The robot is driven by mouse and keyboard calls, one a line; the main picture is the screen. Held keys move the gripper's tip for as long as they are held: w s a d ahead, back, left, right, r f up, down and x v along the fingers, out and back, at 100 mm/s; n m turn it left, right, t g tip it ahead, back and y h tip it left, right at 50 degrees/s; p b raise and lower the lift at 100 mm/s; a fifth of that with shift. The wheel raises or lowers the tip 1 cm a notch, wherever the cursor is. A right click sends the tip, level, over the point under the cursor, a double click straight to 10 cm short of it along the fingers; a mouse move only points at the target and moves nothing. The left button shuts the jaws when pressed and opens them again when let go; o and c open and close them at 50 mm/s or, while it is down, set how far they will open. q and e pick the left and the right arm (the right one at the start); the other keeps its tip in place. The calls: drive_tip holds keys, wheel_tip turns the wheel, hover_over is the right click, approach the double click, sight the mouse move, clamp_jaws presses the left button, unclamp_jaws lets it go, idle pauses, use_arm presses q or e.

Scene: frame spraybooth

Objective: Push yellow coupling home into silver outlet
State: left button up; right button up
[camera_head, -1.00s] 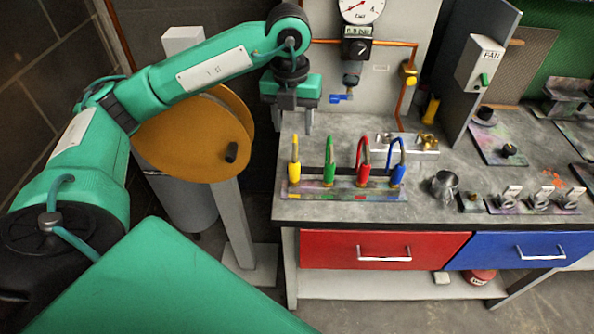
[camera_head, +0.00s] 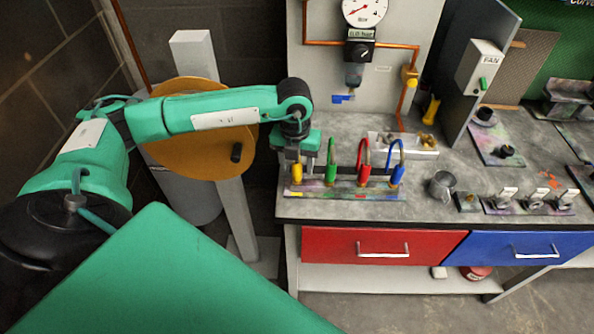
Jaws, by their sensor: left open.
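The yellow coupling (camera_head: 297,174) stands at the left end of a paint-stained rack (camera_head: 345,193) on the grey bench. My left gripper (camera_head: 297,158) is open and points down directly over it, with the fingers around or just above its top. Contact cannot be told, and the gripper hides the coupling's upper part. A silver-coloured outlet (camera_head: 386,140) and a brass one (camera_head: 427,141) sit on a pale block at the back of the bench, partly behind the red and blue hoses. My right gripper is not in view.
Green (camera_head: 331,165), red (camera_head: 363,165) and blue (camera_head: 397,167) couplings with hoses stand in the same rack. A metal cup (camera_head: 441,185) stands to the right. A gauge (camera_head: 366,10) and copper pipe are on the back panel. A tan disc (camera_head: 195,150) stands left of the bench.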

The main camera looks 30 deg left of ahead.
use_arm(q)
clamp_jaws()
drive_tip(key=shift+r, duration=0.1)
